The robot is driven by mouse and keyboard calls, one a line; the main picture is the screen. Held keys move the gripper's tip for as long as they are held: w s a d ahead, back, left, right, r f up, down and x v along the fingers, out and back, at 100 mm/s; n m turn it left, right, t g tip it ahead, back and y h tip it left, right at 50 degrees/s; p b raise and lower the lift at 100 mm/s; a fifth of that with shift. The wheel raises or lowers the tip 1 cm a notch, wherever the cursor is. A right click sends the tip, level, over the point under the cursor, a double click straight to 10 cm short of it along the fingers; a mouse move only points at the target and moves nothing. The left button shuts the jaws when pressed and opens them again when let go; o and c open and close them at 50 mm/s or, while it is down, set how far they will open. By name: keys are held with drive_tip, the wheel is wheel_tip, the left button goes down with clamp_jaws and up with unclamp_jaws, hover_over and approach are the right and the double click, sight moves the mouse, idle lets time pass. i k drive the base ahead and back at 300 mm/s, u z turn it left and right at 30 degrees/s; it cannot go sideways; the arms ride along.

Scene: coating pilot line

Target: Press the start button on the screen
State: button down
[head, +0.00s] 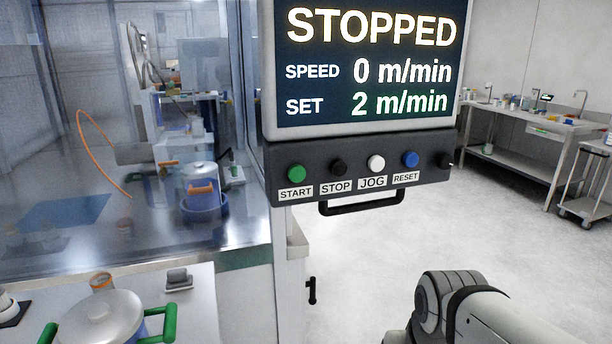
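The screen (366,62) shows STOPPED, SPEED 0 m/min and SET 2 m/min. Below it is a dark button panel (427,178). The green button (297,173) labelled START is at its left end. To its right are a black STOP button (338,167), a white JOG button (376,163) and a blue RESET button (410,159). Another dark knob (444,160) is at the right end. Part of my arm shows at the bottom right, below and apart from the panel. My gripper is out of the frame.
A black handle (362,204) juts out under the panel. A glass-walled enclosure with equipment stands at left. A lidded pot (100,318) with green handles is on the bench at bottom left. A steel table (520,118) stands back right. The floor (400,255) below the panel is clear.

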sight(296, 173)
drive_tip(key=z, duration=0.95)
drive_tip(key=k, duration=1.55)
drive_tip(key=u, duration=0.45)
drive_tip(key=i, duration=1)
